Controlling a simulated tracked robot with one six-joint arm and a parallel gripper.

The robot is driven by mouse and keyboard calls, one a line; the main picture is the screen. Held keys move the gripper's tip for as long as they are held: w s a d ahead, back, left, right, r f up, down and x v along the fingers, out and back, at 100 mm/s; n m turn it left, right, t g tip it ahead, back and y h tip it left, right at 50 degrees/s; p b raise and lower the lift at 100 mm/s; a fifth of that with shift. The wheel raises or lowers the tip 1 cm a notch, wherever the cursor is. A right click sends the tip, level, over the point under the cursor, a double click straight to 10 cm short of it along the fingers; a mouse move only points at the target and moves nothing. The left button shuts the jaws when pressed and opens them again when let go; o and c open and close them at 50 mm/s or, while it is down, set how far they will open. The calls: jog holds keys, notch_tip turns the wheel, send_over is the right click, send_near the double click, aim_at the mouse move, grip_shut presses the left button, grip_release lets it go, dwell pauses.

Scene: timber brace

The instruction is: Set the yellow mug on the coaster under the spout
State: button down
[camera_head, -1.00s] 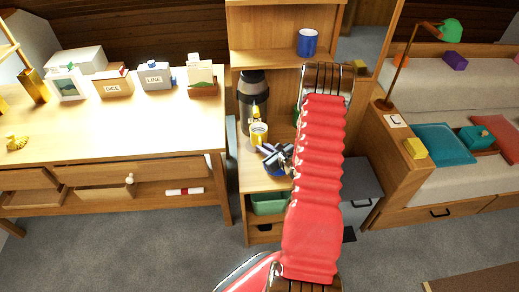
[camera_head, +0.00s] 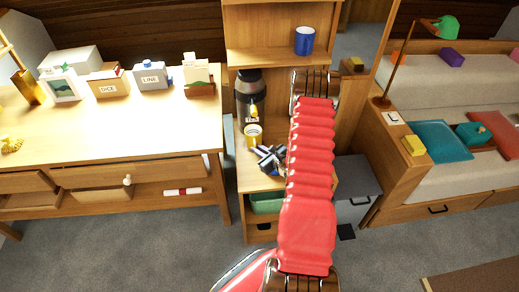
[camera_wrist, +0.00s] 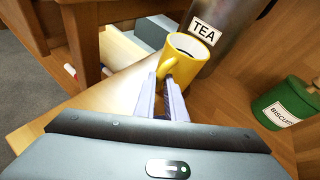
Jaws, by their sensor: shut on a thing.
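The yellow mug (camera_head: 252,134) is on or just above the shelf unit's lower top, right in front of the dark tea dispenser (camera_head: 249,88). It also shows in the wrist view (camera_wrist: 188,68), with its opening up and slightly tilted in the picture, beside the "TEA" label. My gripper (camera_head: 270,157) is shut on the mug's handle, its fingers (camera_wrist: 165,88) reaching in from the near side. The yellow spout (camera_head: 253,111) is just above the mug in the head view. I cannot make out the coaster; the mug and gripper may hide it.
A green biscuit tin (camera_wrist: 285,103) stands right of the dispenser. A blue mug (camera_head: 304,41) sits on the upper shelf. The desk (camera_head: 120,135) with open drawers is to the left. My red arm hides part of the shelf unit.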

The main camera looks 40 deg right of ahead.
jog(key=c, duration=1.8)
grip_release()
jog(key=v, duration=1.2)
jog(key=shift+r, duration=0.1)
jog(key=shift+w, duration=0.1)
